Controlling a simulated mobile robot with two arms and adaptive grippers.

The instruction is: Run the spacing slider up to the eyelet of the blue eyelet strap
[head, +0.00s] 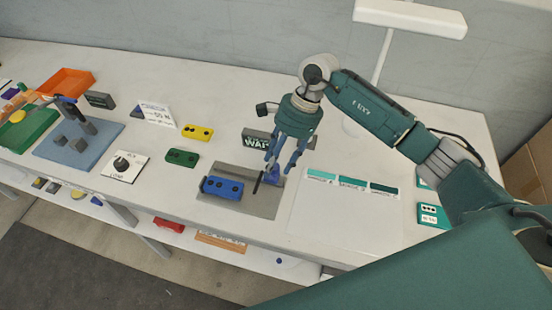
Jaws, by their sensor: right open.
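A blue block with several dark round holes (222,189), which may be the blue eyelet strap, lies on a grey plate (262,208) near the table's front edge. A thin dark upright piece (257,183), possibly the spacing slider, stands just right of it. A small blue part (272,179) shows right of that, partly under my fingers. My right gripper (280,167) is open and points down over the right part of the plate, right of the blue block. Whether its fingers touch anything is not clear. My left gripper is not in view.
A green block (182,157) and a yellow block (198,132) lie behind and left. A dial box (124,166) and a blue mat (60,150) with a press-like device stand farther left. A white sheet with teal labels (330,220) lies right of the plate.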

